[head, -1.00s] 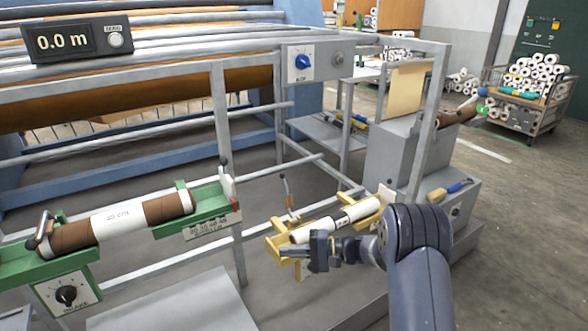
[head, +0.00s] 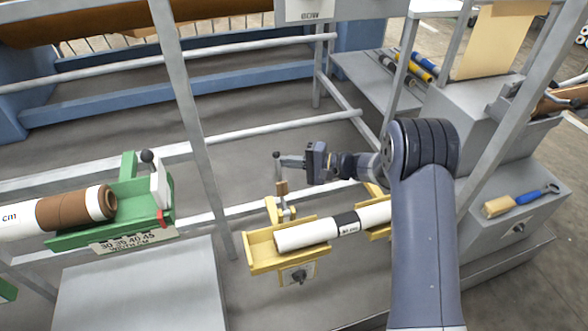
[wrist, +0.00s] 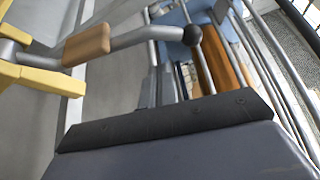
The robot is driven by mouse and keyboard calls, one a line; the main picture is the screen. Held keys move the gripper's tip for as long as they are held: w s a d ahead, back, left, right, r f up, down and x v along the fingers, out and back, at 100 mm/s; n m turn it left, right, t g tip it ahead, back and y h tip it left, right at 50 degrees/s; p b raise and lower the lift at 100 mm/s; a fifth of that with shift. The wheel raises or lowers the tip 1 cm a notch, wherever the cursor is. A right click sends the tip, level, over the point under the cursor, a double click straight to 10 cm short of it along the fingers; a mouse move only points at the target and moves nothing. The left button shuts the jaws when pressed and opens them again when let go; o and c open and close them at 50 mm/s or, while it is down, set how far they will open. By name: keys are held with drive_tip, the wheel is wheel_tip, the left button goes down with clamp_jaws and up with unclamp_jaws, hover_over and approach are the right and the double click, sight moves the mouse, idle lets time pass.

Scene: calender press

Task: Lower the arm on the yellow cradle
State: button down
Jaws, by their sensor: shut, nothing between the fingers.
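The yellow cradle (head: 262,252) holds a white roll (head: 308,234) with a black band. Its arm (head: 280,172) stands raised at the cradle's back left, with a black ball knob on top and a tan block lower down. The arm, with its tan block (wrist: 87,44) and knob (wrist: 192,36), also crosses the upper part of the wrist view. My gripper (head: 284,161) is shut and empty. Its tips point left and appear close beside the knob in the head view; I cannot tell whether they touch it.
A green cradle (head: 120,205) with a brown and white roll stands to the left. A grey frame post (head: 185,110) rises between the cradles. A brush (head: 498,207) lies on a grey box at right. Grey rails run behind the yellow cradle.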

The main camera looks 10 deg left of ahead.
sight(281, 184)
drive_tip(key=shift+s+d+r, duration=0.15)
drive_tip(key=shift+s+d, duration=0.1)
drive_tip(key=shift+s, duration=0.35)
drive_tip(key=shift+s+d+r, duration=0.15)
drive_tip(key=shift+s+d, duration=0.05)
drive_tip(key=shift+s, duration=0.4)
drive_tip(key=shift+s+d+b, duration=0.1)
drive_tip(key=shift+s+b, duration=0.05)
drive_tip(key=shift+b, duration=0.35)
